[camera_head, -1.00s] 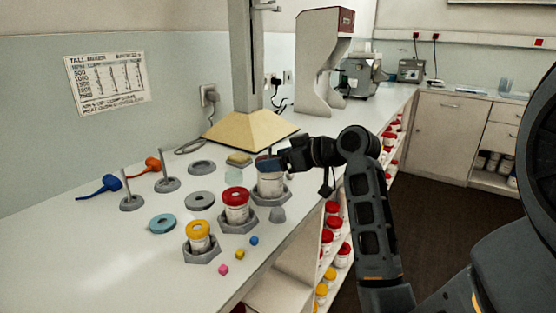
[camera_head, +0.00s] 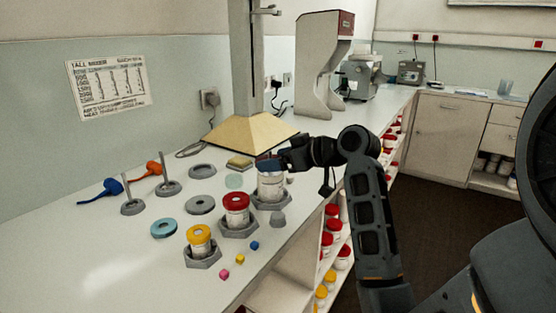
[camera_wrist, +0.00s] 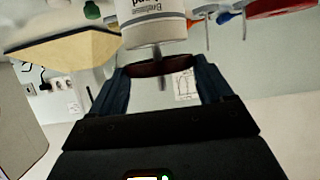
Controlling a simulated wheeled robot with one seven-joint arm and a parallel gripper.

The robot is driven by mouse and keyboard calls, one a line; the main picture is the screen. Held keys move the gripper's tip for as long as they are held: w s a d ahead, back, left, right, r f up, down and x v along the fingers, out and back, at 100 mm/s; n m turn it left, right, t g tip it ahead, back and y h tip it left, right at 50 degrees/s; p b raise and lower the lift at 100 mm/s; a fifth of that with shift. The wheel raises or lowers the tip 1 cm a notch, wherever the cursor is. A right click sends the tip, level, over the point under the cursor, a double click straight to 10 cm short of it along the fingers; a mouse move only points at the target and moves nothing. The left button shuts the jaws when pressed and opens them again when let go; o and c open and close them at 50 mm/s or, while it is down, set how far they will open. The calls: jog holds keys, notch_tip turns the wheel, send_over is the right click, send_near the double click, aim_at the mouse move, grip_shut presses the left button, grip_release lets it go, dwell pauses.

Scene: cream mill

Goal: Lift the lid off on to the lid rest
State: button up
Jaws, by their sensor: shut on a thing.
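A tall white jar (camera_head: 271,187) stands upright in a grey hexagonal holder (camera_head: 272,203) on the bench. My gripper (camera_head: 270,164) is over its top, with the fingers on either side. In the wrist view my gripper (camera_wrist: 162,72) is shut on a dark red lid (camera_wrist: 160,68), held between the two dark fingers. The white jar (camera_wrist: 153,22) shows upside down with printed lettering in that view. I cannot tell how large the gap between lid and jar is. Grey rings (camera_head: 200,204) lie flat to the left; I cannot tell which piece is the lid rest.
A red-lidded jar (camera_head: 236,206) and a yellow-lidded jar (camera_head: 200,240) stand in holders nearby. Two upright rods (camera_head: 168,179), a blue ring (camera_head: 163,229) and small cubes (camera_head: 240,258) lie around them. A beige stand base (camera_head: 249,136) is behind. The bench's front left is clear.

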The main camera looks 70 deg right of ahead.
jog(key=shift+r+p, duration=1.95)
jog(key=shift+r, duration=0.6)
jog(key=shift+s, duration=0.15)
